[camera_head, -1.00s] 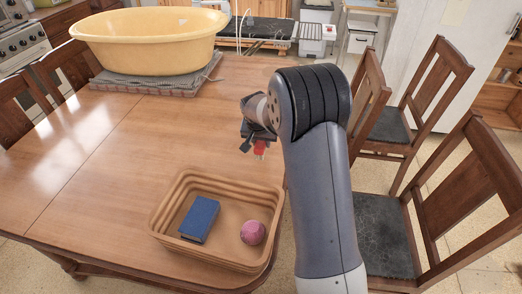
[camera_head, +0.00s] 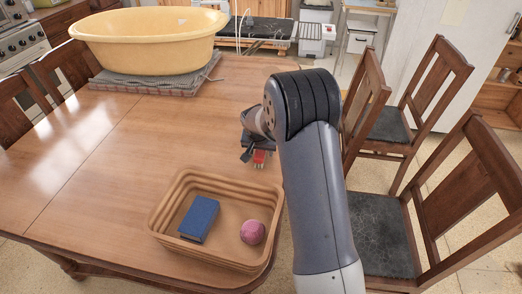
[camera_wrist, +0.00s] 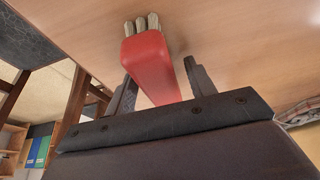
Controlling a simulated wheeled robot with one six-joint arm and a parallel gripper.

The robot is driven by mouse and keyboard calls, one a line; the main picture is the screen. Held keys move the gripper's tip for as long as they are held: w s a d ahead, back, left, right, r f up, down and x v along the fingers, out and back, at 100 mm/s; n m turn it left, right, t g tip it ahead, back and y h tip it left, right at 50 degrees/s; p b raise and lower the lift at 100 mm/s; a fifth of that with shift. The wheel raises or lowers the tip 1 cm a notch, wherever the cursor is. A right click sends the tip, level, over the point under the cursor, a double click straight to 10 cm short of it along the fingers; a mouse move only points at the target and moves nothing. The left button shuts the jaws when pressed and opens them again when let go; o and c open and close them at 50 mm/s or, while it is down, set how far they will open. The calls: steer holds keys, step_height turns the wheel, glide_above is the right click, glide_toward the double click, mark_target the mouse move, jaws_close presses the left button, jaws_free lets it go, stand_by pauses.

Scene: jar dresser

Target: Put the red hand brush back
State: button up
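The red hand brush (camera_head: 260,157) is at the end of my gripper (camera_head: 250,151), over the right part of the table, just behind the brown basket. I cannot tell whether the bristles touch the table.
The brown basket (camera_head: 165,210) at the table's front holds a blue box (camera_head: 199,218) and a pink ball (camera_head: 252,231). A yellow tub (camera_head: 150,42) stands on a folded grey cloth (camera_head: 155,86) at the back. Chairs (camera_head: 435,90) stand right. The table's middle is clear.

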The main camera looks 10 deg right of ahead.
steer(key=shift+r+p, duration=0.25)
steer(key=shift+p, duration=0.05)
steer(key=v, duration=1.2)
steer(key=shift+f, duration=0.1)
